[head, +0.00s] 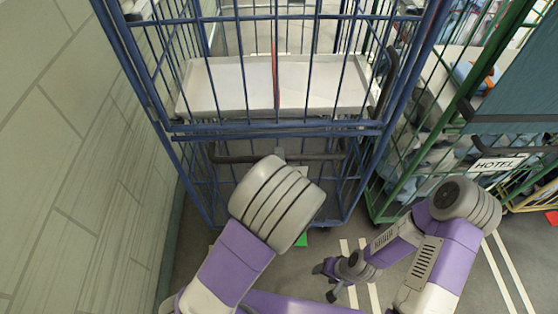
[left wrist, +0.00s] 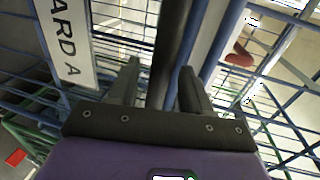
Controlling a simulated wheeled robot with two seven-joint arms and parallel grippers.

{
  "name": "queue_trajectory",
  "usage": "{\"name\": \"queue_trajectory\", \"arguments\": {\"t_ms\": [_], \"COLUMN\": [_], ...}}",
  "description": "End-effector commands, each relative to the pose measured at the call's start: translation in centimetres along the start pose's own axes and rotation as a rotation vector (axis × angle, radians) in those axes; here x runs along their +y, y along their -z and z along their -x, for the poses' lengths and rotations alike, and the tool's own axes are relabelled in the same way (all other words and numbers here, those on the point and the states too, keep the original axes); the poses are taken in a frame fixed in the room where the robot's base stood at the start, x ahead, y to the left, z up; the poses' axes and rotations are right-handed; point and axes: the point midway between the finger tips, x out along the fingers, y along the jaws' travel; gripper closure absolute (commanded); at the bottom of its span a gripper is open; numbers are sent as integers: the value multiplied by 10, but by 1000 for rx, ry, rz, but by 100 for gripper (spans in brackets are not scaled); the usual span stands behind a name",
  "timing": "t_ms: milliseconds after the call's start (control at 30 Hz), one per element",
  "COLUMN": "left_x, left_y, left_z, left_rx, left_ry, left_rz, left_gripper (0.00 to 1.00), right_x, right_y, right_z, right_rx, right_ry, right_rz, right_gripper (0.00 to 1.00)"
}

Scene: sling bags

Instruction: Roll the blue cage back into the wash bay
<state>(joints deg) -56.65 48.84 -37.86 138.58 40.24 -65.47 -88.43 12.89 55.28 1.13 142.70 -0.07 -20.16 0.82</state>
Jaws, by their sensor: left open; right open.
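The blue cage (head: 278,128) stands upright ahead of me in the head view, with a pale shelf (head: 225,85) inside. A dark handle bar (head: 320,156) crosses its near side below the shelf. In the head view my left forearm hides most of my left gripper. In the left wrist view my left gripper (left wrist: 160,68) is open, with a finger on either side of a dark bar (left wrist: 168,45); I cannot tell whether they touch it. A white "ARD A" sign (left wrist: 67,40) shows beside it. My right gripper (head: 328,281) is open and empty, low over the floor, apart from the cage.
A pale block wall (head: 70,150) runs close along the cage's left side. A green cage (head: 405,175) with a "HOTEL" sign (head: 497,163) and bundles inside stands close on the right.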

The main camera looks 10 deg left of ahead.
Motion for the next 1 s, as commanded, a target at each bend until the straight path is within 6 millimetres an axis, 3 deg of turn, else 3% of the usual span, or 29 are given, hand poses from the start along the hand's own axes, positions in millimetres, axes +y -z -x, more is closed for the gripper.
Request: {"name": "queue_trajectory", "arguments": {"t_ms": [200, 467, 767, 1000], "left_x": [0, -1, 0, 0], "left_y": [0, 0, 0, 0], "left_z": [-16, -17, -16, -16], "left_rx": [0, 1, 1, 1], "left_ry": [0, 0, 0, 0], "left_rz": [1, 0, 0, 0], "left_gripper": [51, 51, 97, 100], "right_x": [2, 1, 1, 1], "right_y": [0, 0, 0, 0], "right_z": [-4, -4, -4, -4], "right_rx": [0, 0, 0, 0], "right_ry": [0, 0, 0, 0], "right_rz": [0, 0, 0, 0], "right_gripper": [43, 43, 43, 43]}}
